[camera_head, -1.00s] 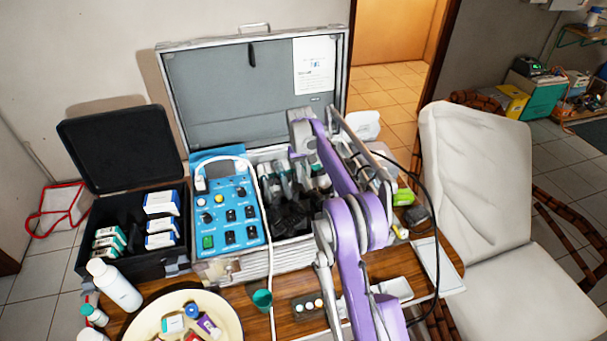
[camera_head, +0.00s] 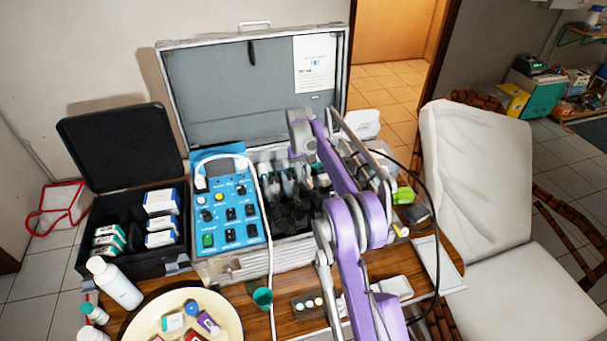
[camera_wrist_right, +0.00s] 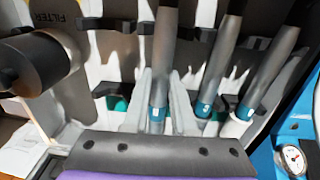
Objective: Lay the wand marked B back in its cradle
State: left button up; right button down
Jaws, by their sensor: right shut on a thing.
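My right gripper (camera_wrist_right: 161,82) is shut on a grey wand (camera_wrist_right: 160,62) with a teal band, one pale finger on each side of it. The letter on its band is too small to read surely. The held wand stands close to upright in the picture, in front of the white cradle panel with its dark holders. Two similar wands, a middle one (camera_wrist_right: 217,66) and a right one (camera_wrist_right: 269,68), lean in the holders beside it. Whether the held wand touches its cradle is unclear. In the head view my purple right arm partly covers the case. My left gripper is out of view.
A blue control panel (camera_head: 225,210) sits left of the wands inside the open case (camera_head: 220,98). A grey cylinder marked FILTER (camera_wrist_right: 35,62) is left of the gripper. A round gauge (camera_wrist_right: 293,158) is at lower right. A dark cable loops right of the arm.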

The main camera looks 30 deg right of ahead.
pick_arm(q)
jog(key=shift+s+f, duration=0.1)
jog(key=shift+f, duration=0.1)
pick_arm(e)
jog(key=shift+f, duration=0.4)
jog(key=c, duration=0.6)
grip_release()
jog(key=shift+c, duration=0.2)
jog(key=shift+a+r+p, duration=0.15)
jog(key=shift+r+p, duration=0.5)
jog(key=shift+r, duration=1.35)
jog(key=shift+a+r+p, duration=0.1)
jog(key=shift+r+p, duration=0.55)
jog(key=shift+r, duration=1.3)
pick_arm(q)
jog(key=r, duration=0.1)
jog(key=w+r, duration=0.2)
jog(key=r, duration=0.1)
